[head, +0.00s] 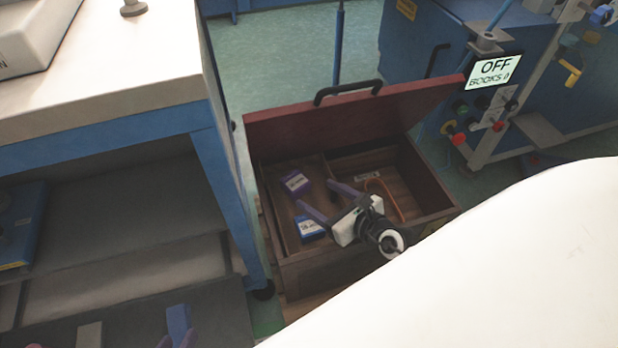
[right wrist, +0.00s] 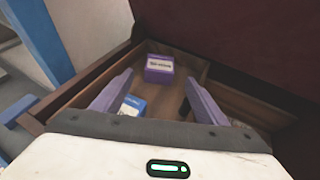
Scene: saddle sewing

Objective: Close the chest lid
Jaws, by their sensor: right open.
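The wooden chest (head: 330,268) stands on the floor with its dark red lid (head: 365,112) raised and tilted at the back. A black handle (head: 347,90) sits on the lid's upper edge. The lid also fills the upper right of the right wrist view (right wrist: 240,40). My right gripper (head: 316,195) is over the chest's open compartments, its purple fingers spread and apart from the lid; nothing is held between them. The fingers show in the right wrist view (right wrist: 158,80). Purple tips of my left gripper (head: 178,341) barely show at the bottom edge, mostly cut off.
Inside the chest are a purple box (head: 296,182), a blue box (head: 309,228) and an orange curved item (head: 385,190). A blue-framed workbench (head: 215,170) stands close on the left. A machine with an OFF screen (head: 494,70) stands behind right. A white surface covers the lower right.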

